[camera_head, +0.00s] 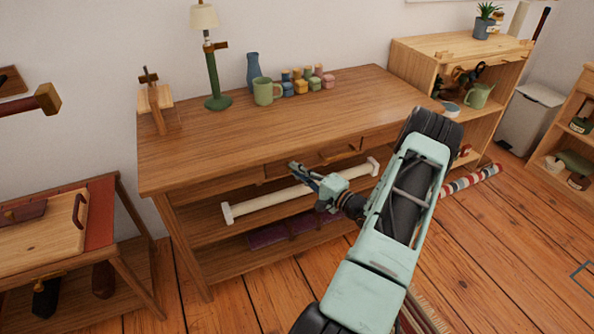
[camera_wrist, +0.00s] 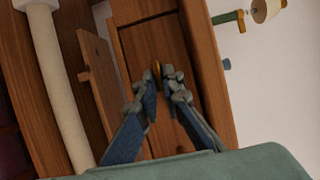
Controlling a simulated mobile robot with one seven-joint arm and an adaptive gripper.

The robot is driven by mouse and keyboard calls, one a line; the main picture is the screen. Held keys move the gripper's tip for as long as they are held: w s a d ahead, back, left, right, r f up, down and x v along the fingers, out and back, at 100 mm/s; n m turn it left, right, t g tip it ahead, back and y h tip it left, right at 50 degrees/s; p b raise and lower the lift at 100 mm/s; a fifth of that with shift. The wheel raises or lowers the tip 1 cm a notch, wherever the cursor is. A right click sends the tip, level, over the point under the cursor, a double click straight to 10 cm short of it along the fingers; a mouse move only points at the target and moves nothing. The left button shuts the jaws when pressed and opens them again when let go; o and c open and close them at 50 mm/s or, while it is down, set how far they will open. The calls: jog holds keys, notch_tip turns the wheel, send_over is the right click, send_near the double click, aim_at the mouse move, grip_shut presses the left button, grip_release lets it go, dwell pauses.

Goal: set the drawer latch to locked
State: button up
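The wooden desk (camera_head: 270,125) has drawer fronts under its top edge. In the wrist view a drawer front (camera_wrist: 140,40) fills the middle, turned on its side. A small brass piece (camera_wrist: 157,70), perhaps the latch, shows on it between my fingertips. My gripper (camera_head: 297,170) is in front of the desk's drawer row; in the wrist view its two blue-grey fingers (camera_wrist: 161,86) are apart, with a narrow gap at the tips. I cannot tell whether a finger touches the brass piece. The latch's setting is not readable.
A pale bar (camera_head: 300,190) runs across the desk front below the drawers, close under my gripper. A wooden piece (camera_head: 340,153) juts out at the drawer row.

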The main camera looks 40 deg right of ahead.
jog(key=o, duration=0.4)
jog(key=shift+o, duration=0.2)
jog(key=s+d, duration=0.2)
jog(key=s, duration=1)
jog(key=shift+w, duration=0.1)
